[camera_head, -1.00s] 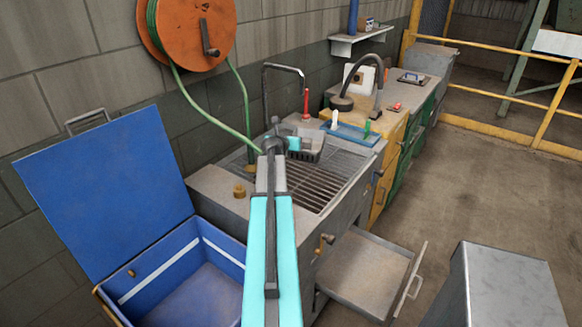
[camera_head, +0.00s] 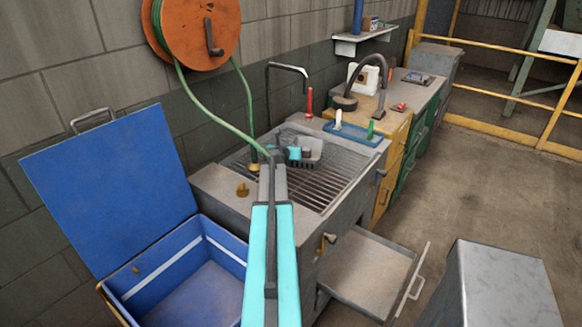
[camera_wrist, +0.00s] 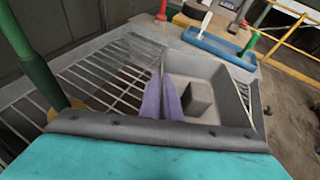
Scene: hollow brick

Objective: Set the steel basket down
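The steel basket (camera_head: 313,148) is a small grey open box over the slatted sink rack near its back edge. In the wrist view the basket (camera_wrist: 228,76) looks upright and holds a dark grey block (camera_wrist: 198,97). My gripper (camera_head: 294,153) is at the basket's left side. In the wrist view its two purple fingers (camera_wrist: 163,98) are close together on the basket's left wall and look shut on it. The basket's underside is hidden, so I cannot tell whether it touches the rack (camera_head: 318,190).
A blue tray (camera_head: 353,133) with brushes lies beyond the basket. A black tap (camera_head: 285,68) and a green hose (camera_head: 205,108) stand close on the left. An open blue chest (camera_head: 205,295) is at front left, and an open drawer (camera_head: 365,275) juts out at right.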

